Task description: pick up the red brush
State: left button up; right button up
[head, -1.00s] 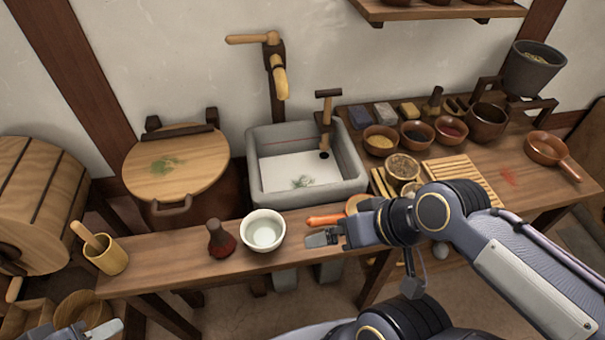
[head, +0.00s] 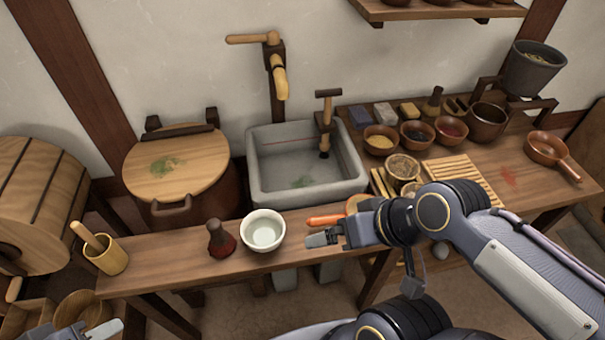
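The red brush (head: 221,240) stands upright on the narrow wooden bench, bristles down, with a dark handle and dark red bristles. It is just left of a white bowl (head: 264,231). My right gripper (head: 318,239) is over the bench, to the right of the bowl and apart from the brush; its small fingers do not show clearly whether they are open. My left gripper (head: 95,332) is at the bottom left edge, mostly cut off, below the bench and far from the brush.
An orange carrot-like thing (head: 325,220) lies behind my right gripper. A wooden cup with a pestle (head: 108,255) stands at the bench's left end. A stone sink (head: 270,190) and lidded barrel (head: 175,170) are behind. Bench between cup and brush is clear.

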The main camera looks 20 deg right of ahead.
aim_at(222, 243)
jog(key=j+z, duration=0.1)
jog(key=z, duration=2.15)
jog(key=k+j+z, duration=0.45)
jog(key=k+j, duration=0.55)
